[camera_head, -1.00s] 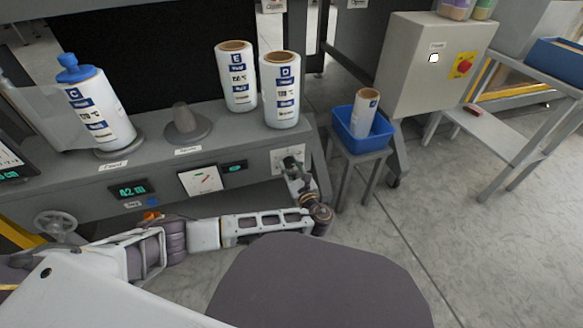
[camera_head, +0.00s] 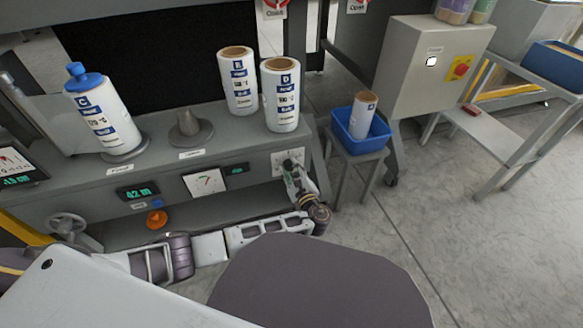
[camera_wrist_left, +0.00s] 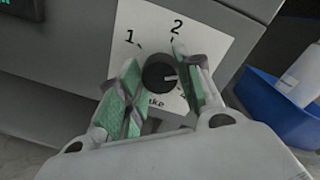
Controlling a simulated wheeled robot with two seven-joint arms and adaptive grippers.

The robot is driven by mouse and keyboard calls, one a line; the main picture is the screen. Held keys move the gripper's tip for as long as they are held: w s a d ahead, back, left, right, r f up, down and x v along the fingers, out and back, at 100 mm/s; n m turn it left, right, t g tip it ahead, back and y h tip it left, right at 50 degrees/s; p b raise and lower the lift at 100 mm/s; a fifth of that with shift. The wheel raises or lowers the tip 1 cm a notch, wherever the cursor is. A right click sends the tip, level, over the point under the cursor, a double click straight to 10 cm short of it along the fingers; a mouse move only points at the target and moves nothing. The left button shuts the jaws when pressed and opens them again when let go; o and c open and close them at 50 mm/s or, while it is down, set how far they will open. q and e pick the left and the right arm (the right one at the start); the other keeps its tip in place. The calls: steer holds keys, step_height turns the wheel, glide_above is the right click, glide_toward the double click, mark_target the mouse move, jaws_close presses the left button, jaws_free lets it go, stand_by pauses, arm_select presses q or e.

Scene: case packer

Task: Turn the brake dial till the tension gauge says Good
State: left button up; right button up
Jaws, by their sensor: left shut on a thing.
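The brake dial (camera_wrist_left: 157,74) is a round black knob on a white plate marked 1 and 2. Its white mark points toward the right in the left wrist view. My left gripper (camera_wrist_left: 160,84) is shut on the dial, with one green-padded finger on each side. In the head view my left gripper (camera_head: 291,166) is at the plate on the front of the grey machine and covers the dial. The tension gauge (camera_head: 205,182) is a white square with a slanted needle and a small green arc, left of the dial. Its wording is too small to read. My right gripper is out of view.
Rolls D (camera_head: 282,95) and E (camera_head: 238,80) stand on the machine ledge above the dial. A blue bin (camera_head: 345,143) with a roll sits on a stool to the right. An orange knob (camera_head: 156,219) and a handwheel (camera_head: 66,224) are at the left.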

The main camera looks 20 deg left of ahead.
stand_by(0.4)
arm_select(q)
steer(key=o, duration=1)
steer(key=shift+v, duration=6.05)
steer(key=shift+s, duration=0.1)
